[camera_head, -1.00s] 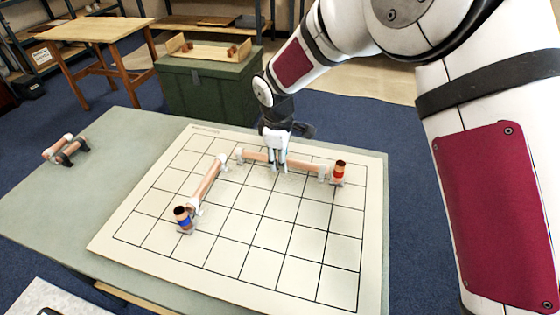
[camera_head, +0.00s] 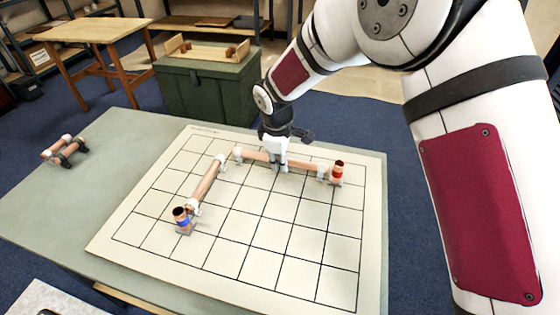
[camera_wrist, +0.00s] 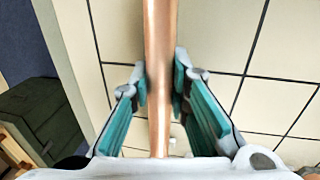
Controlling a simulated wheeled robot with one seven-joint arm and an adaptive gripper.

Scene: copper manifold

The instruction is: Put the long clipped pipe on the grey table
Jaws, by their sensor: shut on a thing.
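The long clipped pipe (camera_head: 258,156) is a copper tube with a grey clip near each end, lying along the far side of the white gridded board (camera_head: 255,268). My gripper (camera_head: 278,166) is over its middle, with its fingers around it. In the wrist view the copper tube (camera_wrist: 160,40) runs between the teal finger pads, and my gripper (camera_wrist: 160,85) is shut on it. The pipe looks level and close to the board; I cannot tell if its clips touch it. The grey table (camera_head: 75,200) carries the board and has bare surface to the left.
A second clipped pipe (camera_head: 207,181) lies on the board's left. A blue-banded fitting (camera_head: 181,219) and a red-banded fitting (camera_head: 338,170) stand at the outer pipe ends. Short copper pieces (camera_head: 64,149) with dark clips occupy the table's far left. A green chest (camera_head: 207,102) stands behind.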

